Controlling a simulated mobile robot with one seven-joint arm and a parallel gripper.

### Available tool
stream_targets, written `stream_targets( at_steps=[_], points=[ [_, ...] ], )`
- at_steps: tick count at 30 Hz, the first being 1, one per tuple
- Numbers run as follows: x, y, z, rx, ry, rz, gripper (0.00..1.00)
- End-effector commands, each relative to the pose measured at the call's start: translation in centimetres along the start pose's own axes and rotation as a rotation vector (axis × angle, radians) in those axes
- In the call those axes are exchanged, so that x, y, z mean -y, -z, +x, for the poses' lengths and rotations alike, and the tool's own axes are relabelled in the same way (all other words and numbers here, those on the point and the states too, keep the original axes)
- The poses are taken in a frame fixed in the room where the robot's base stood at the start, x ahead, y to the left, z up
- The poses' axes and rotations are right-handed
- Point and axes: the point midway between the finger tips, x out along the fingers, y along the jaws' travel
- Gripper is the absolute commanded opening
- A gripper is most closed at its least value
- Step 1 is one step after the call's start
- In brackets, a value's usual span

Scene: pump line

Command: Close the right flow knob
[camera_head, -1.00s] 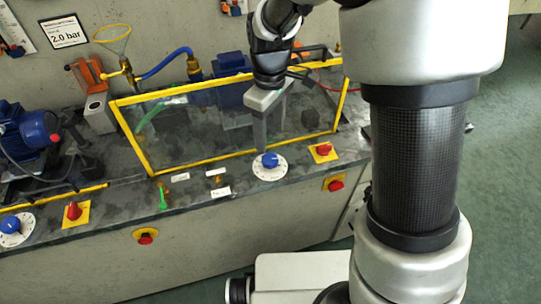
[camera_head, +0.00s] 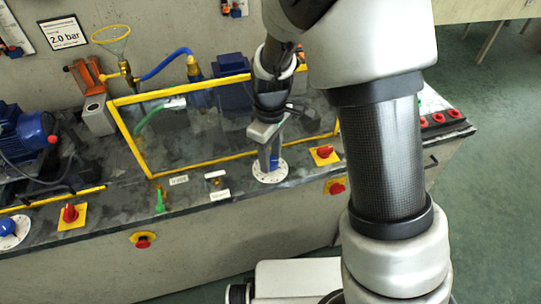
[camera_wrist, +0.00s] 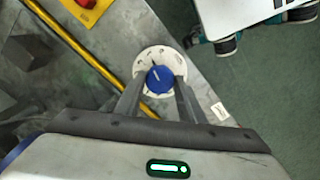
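The right flow knob (camera_wrist: 159,79) is a blue knob with a pointer line on a round white dial plate (camera_wrist: 158,55). In the head view the dial plate (camera_head: 270,176) shows on the bench top, and the knob (camera_head: 274,162) is partly hidden by my gripper. My gripper (camera_head: 268,160) points down over the dial. In the wrist view the two fingers of my gripper (camera_wrist: 158,85) stand apart, one on each side of the knob. I cannot tell whether they touch it.
A yellow-framed clear panel (camera_head: 150,175) lies behind the dial. A red switch on a yellow plate (camera_head: 324,154) is to its right, another red switch (camera_head: 69,213) far left. The second blue knob (camera_head: 8,227) is at the left edge. Small labels (camera_head: 216,196) lie left of the dial.

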Motion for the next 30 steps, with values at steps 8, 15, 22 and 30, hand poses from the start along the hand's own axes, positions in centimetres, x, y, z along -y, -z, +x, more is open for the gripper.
stream_targets(
  at_steps=[8,15,22,30],
  points=[
    [-0.01,0.00,-0.04,0.000,0.000,0.007,0.14],
    [-0.04,-0.01,-0.14,0.000,-0.001,0.088,0.14],
    [0.00,0.01,-0.17,0.000,0.000,0.242,0.14],
    [0.02,0.03,-0.15,0.000,0.000,0.413,0.14]
  ],
)
